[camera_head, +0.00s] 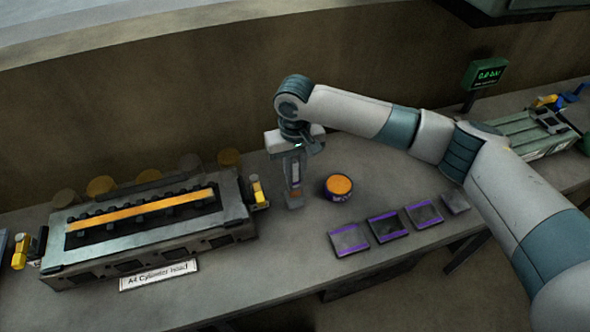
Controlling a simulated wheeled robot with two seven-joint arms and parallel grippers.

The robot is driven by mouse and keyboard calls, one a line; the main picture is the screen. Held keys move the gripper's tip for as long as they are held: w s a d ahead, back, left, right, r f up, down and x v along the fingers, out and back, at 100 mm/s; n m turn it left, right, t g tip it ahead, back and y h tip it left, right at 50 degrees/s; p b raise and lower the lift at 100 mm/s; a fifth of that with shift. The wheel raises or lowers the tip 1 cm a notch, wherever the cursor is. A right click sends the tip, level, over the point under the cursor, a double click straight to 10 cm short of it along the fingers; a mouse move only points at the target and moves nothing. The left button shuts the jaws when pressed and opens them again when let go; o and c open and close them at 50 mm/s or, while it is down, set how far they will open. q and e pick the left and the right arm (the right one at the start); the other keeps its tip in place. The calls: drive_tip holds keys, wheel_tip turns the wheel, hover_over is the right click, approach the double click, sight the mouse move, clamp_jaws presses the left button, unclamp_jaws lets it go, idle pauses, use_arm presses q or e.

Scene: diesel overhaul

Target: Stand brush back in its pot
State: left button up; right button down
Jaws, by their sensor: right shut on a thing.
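My right gripper (294,182) points down over the bench, just left of a small round pot. It is shut on a slim upright thing, apparently the brush (295,198), whose lower end is at or close above the bench top. The fingers hide most of the brush. The pot (339,188) is dark purple with an orange top and stands upright on the bench, a short gap right of the brush. My left gripper is not in view.
A cylinder head (150,262) with an orange strip and a label card (159,275) fills the bench's left. Several dark purple-edged plates (388,227) lie in front of the pot. A green-screen display (485,74) and a greenish block (530,130) stand right.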

sight(295, 184)
drive_tip(key=shift+f, duration=2.25)
drive_tip(key=c, duration=1.6)
unclamp_jaws()
drive_tip(key=shift+f, duration=0.1)
drive_tip(key=shift+o, duration=0.2)
wheel_tip(295, 184, up, 16)
drive_tip(key=b, duration=0.4)
drive_tip(key=shift+r, duration=0.7)
